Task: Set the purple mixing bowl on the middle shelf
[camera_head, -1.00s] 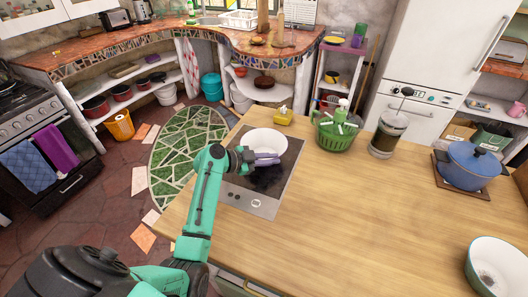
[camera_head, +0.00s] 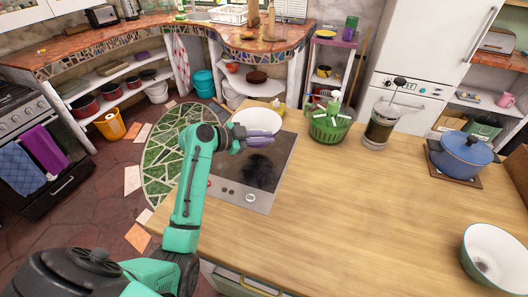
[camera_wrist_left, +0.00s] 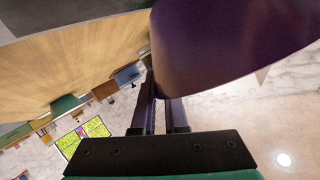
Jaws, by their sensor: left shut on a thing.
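The purple mixing bowl shows its white inside (camera_head: 257,121) in the head view, above the far part of the cooktop. Its purple outer wall (camera_wrist_left: 225,45) fills the upper right of the left wrist view. My left gripper (camera_head: 258,137) is shut on the bowl's near side and holds it about upright. A small shelf unit with a purple top (camera_head: 333,42) stands beyond the counter, left of the fridge. White shelves (camera_head: 122,98) also run under the mosaic counter; which one is the middle shelf I cannot tell. My right gripper is not in view.
The wooden counter (camera_head: 370,200) carries a black cooktop (camera_head: 262,182), green basket (camera_head: 329,127), French press (camera_head: 381,128), blue pot (camera_head: 464,155) and white bowl (camera_head: 494,257). Floor beyond the counter's left edge is open.

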